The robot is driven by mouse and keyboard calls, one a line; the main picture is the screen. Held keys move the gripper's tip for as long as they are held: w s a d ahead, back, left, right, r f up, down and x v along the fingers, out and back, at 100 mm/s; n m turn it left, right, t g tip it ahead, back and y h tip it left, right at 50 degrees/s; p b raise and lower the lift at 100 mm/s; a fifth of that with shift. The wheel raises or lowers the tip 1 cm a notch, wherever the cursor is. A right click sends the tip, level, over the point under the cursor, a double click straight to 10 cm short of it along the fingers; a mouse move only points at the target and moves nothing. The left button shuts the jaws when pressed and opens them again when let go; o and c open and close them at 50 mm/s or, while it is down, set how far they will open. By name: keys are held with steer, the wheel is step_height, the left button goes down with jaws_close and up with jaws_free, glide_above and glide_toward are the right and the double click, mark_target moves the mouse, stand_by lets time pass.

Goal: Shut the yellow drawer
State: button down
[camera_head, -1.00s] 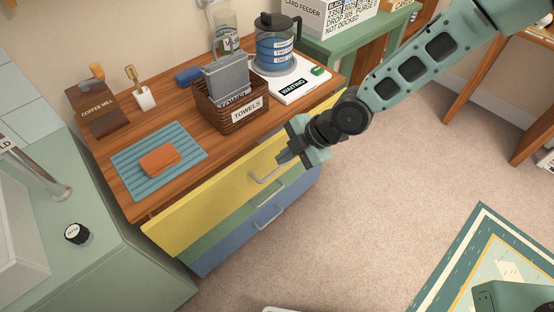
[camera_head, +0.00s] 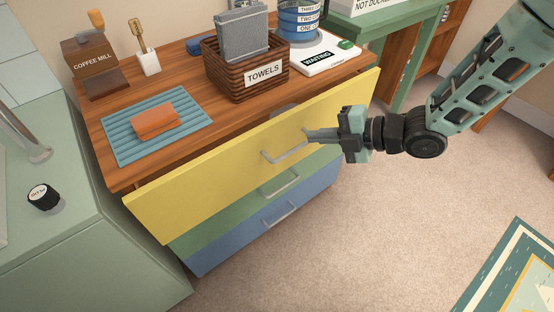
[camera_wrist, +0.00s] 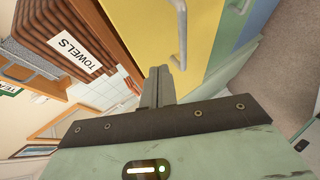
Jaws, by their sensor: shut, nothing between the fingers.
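The yellow drawer (camera_head: 225,178) is the top one in the wooden-topped cabinet. Its front stands out from under the cabinet top, so it is partly open, with a narrow gap behind its upper edge. Its grey bar handle (camera_head: 284,153) also shows in the wrist view (camera_wrist: 181,35). My gripper (camera_head: 308,134) is shut and empty, its fingers pointing left at the drawer front just by the right end of the handle. In the wrist view the shut fingers (camera_wrist: 160,80) end close to the yellow front; I cannot tell whether they touch it.
A green drawer (camera_head: 215,220) and a blue drawer (camera_head: 235,240) below look shut. The cabinet top holds a towels basket (camera_head: 220,70), a blue mat (camera_head: 115,148) and a coffee mill (camera_head: 90,55). A green counter (camera_head: 110,260) stands left. Carpet (camera_head: 350,250) is clear in front.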

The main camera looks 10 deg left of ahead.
mark_target(270, 129)
steer(key=s+d+n+g+y+b, duration=0.4)
steer(key=n+y+b, duration=0.1)
steer(key=b, duration=0.5)
steer(key=a+b, duration=0.1)
steer(key=a, duration=0.7)
steer(key=a+b, duration=0.1)
steer(key=a, duration=0.3)
steer(key=shift+w+f+b, duration=0.25)
steer(key=shift+f+b, duration=0.1)
steer(key=shift+w+a+r, duration=0.1)
steer(key=shift+w+a, duration=0.45)
steer(key=shift+a, duration=0.1)
steer(key=w+a, duration=0.2)
steer(key=a, duration=0.1)
steer(key=shift+w, duration=0.15)
steer(key=shift+d, duration=0.1)
